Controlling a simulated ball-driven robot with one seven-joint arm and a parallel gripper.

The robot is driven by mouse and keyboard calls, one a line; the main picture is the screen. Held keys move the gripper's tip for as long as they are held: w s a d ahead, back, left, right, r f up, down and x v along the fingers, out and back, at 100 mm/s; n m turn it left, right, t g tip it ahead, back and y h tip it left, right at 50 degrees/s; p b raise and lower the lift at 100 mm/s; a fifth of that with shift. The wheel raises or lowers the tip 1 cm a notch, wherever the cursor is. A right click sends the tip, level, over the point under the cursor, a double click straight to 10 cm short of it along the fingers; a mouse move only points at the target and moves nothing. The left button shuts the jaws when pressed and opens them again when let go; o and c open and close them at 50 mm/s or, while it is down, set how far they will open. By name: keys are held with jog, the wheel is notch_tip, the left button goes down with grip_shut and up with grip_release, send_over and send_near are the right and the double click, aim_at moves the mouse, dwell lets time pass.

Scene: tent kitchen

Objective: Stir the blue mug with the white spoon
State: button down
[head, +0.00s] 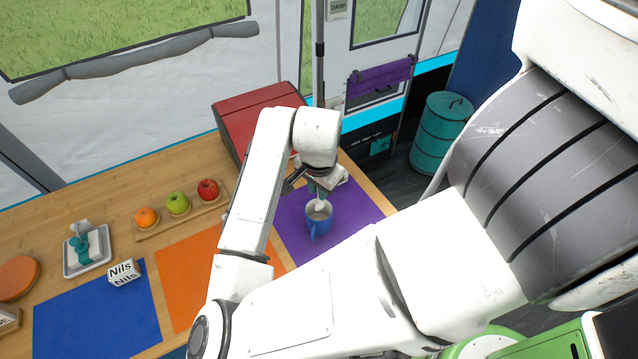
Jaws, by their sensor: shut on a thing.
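The blue mug (319,227) stands upright on the purple mat (352,210), to the right of my forearm, and seems to hold something greyish. My gripper (318,190) is directly above the mug, pointing down. It is shut on the white spoon (320,206), whose lower end reaches into the mug's opening. The spoon's tip is hidden inside the mug, and its handle is mostly hidden by the gripper.
A red box (250,115) stands behind my wrist. An orange, a green apple and a red apple sit on a wooden board (188,225). An orange mat (187,275) and a blue mat (95,320) lie left, with a Nils name block (124,274) and a grey tray (87,262).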

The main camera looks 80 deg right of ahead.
aim_at(318, 204)
jog(key=shift+w+d+f+b, duration=0.1)
jog(key=shift+d+f+b, duration=0.2)
jog(key=shift+f+b, duration=0.9)
jog(key=shift+w+d+f+b, duration=0.1)
jog(key=shift+d+f+b, duration=0.15)
jog(key=shift+f+b, duration=0.95)
jog(key=shift+d+f+b, duration=0.3)
jog(key=shift+f+b, duration=0.3)
jog(key=shift+f, duration=1.2)
jog(key=shift+a, duration=0.1)
